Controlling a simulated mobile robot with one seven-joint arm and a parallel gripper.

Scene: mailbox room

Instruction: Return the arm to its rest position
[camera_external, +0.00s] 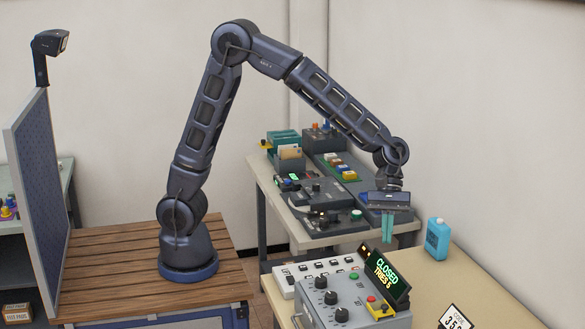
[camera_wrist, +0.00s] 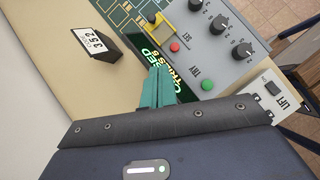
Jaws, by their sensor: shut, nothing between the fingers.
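My arm stands on the wooden-topped base and arches up and over to the right in the external view. My gripper (camera_external: 387,236) points down, with its teal fingers together and nothing between them. It hangs above and behind the grey control box (camera_external: 338,311), near the back of its lit display (camera_external: 386,279), which reads "CLOSED" and "TRIES 5". In the wrist view, the shut fingers (camera_wrist: 157,88) overlap part of the display (camera_wrist: 152,52). Whether they touch anything is not clear.
A blue bottle (camera_external: 437,239) stands right of my gripper. A code card (camera_external: 454,318) stands at the lower right. Behind is a table with dark consoles (camera_external: 318,195) and a teal tray (camera_external: 285,143). A blue panel (camera_external: 40,190) rises at the left. The air above my arm is clear.

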